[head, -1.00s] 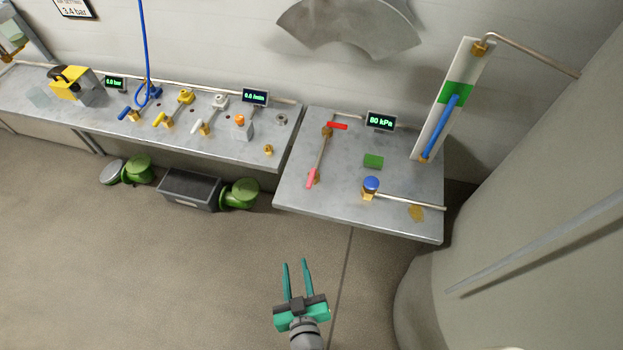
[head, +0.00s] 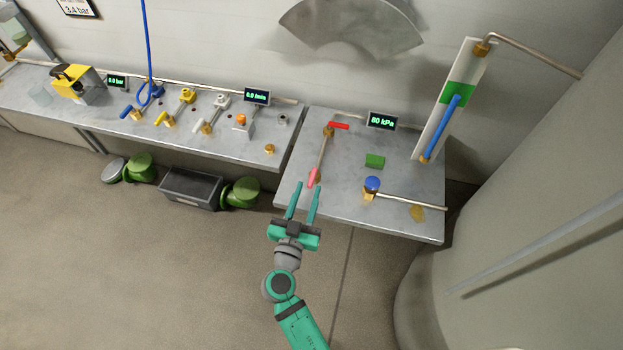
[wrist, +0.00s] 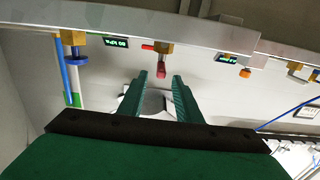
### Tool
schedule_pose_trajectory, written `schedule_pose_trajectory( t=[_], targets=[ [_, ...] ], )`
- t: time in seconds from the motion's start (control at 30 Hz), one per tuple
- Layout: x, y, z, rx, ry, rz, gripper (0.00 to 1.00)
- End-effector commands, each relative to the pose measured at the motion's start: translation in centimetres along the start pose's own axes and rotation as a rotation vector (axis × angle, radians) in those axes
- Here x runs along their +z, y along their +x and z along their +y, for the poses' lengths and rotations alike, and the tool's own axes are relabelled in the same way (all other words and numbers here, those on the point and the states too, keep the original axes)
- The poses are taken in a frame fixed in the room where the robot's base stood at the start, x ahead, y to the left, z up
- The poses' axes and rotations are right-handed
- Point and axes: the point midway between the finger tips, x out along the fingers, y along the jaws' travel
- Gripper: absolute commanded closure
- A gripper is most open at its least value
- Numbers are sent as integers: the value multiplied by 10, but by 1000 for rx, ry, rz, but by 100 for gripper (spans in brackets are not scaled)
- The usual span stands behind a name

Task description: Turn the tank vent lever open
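No readable label shows which is the tank vent lever. My gripper (head: 305,188) is open and empty, its fingers at the bench's front edge just short of the front red lever. In the wrist view, this lever's red end (wrist: 160,71) shows between the open fingertips, with no clear contact.
A left bench (head: 225,150) carries more valves. A curved wall (head: 530,230) stands right.

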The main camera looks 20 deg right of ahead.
Motion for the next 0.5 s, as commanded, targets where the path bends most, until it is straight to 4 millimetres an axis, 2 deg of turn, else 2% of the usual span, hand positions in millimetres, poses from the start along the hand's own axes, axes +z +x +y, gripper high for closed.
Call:
schedule_pose_trajectory(
  t=[0.2, 0.5],
  targets=[
    [0, 33, -1, 0, 0, 0, 69],
    [0, 50, -1, -1, 0, -1, 69]
  ],
)
